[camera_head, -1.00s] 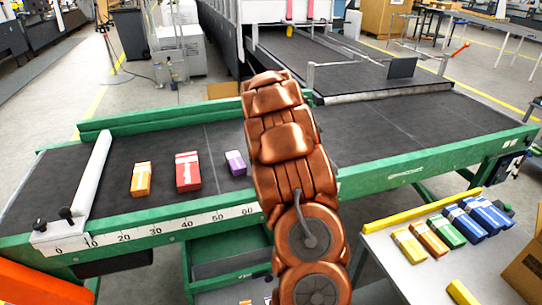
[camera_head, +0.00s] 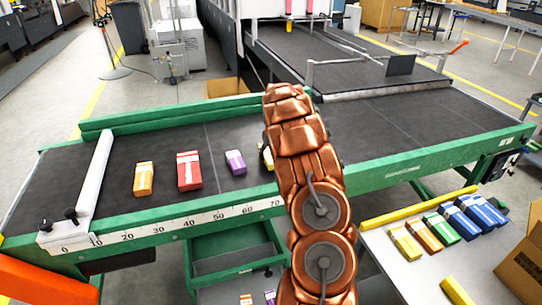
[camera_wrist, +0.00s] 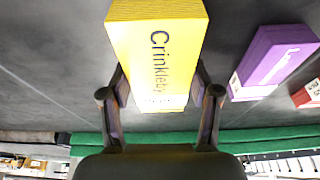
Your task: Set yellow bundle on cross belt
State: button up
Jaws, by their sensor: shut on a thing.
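The yellow bundle (camera_wrist: 155,50), printed "Crinkleby", sits between the two dark fingers of my gripper (camera_wrist: 160,92) in the wrist view. My gripper is shut on it. In the head view only a sliver of the yellow bundle (camera_head: 266,157) shows at the left edge of my copper arm, over the cross belt (camera_head: 225,205), right of the purple bundle. My arm hides the rest of it and most of my gripper. I cannot tell whether the bundle touches the dark belt or is held just above it.
A purple bundle (camera_head: 236,162), a red bundle (camera_head: 189,170) and an orange bundle (camera_head: 144,179) stand on the belt to the left. The belt is clear right of my arm. A side table (camera_head: 385,268) holds several more bundles, a yellow bar (camera_head: 420,207) and a cardboard box (camera_head: 522,262).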

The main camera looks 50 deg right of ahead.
jog(key=shift+f, duration=0.8)
jog(key=shift+f, duration=0.2)
jog(key=o, duration=1.2)
jog(key=shift+o, duration=0.2)
